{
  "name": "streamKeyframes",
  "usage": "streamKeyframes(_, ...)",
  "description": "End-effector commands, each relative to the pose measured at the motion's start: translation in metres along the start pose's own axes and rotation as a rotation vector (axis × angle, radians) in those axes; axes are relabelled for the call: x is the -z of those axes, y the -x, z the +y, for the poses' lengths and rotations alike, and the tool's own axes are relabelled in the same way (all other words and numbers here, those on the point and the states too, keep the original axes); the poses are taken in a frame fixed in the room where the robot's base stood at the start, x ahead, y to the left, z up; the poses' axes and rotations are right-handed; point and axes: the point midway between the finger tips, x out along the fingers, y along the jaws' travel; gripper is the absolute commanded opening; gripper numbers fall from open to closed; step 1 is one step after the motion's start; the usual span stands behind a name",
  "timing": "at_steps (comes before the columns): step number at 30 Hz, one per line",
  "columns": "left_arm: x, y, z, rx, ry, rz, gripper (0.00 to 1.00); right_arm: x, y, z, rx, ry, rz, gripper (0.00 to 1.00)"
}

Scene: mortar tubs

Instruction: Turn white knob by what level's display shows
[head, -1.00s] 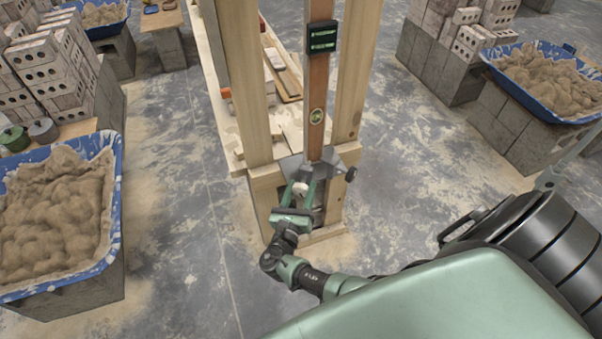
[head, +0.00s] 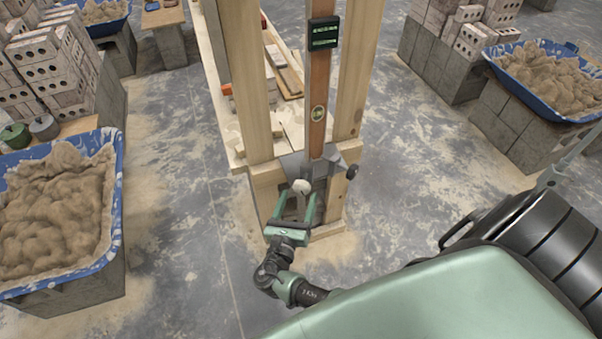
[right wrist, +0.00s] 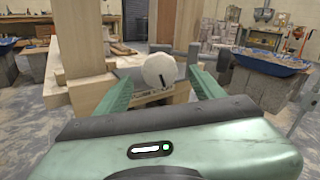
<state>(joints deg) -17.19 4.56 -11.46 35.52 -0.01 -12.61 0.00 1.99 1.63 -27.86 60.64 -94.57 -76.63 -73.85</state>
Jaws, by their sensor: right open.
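The white knob (head: 302,187) sits low on the metal bracket at the foot of the wooden frame. In the right wrist view the knob (right wrist: 160,71) faces me, with a dark mark on its lower half. My right gripper (head: 294,194) is open, its green fingers either side of the knob's front, with gaps visible in the wrist view (right wrist: 160,88). The level (head: 318,95) stands upright between the posts. Its dark display (head: 324,33) has green lit lines too small to read. A round vial (head: 317,114) is lower down. My left gripper is not in view.
Wooden posts (head: 247,80) flank the level. Blue mortar tubs stand at left (head: 117,205) and right (head: 520,95) on grey blocks. Floor around the frame's foot is clear.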

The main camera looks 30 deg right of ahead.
Motion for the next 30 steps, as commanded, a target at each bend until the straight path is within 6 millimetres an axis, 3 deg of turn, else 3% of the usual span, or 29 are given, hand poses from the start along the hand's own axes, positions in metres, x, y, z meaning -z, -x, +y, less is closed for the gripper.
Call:
streamKeyframes(3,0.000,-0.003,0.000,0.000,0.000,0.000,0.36,0.001,0.019,0.001,-0.001,0.000,0.001,0.68)
streamKeyframes(7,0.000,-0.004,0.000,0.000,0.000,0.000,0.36,0.001,0.029,0.000,0.000,0.000,0.000,0.68)
streamKeyframes(24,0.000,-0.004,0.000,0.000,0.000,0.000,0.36,0.001,0.031,0.000,0.000,0.000,0.001,0.68)
streamKeyframes(28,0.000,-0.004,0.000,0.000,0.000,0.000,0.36,0.024,0.031,-0.003,-0.011,-0.024,0.066,0.68)
streamKeyframes(30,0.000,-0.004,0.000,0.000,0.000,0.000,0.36,0.055,0.034,-0.008,-0.021,-0.061,0.157,0.68)
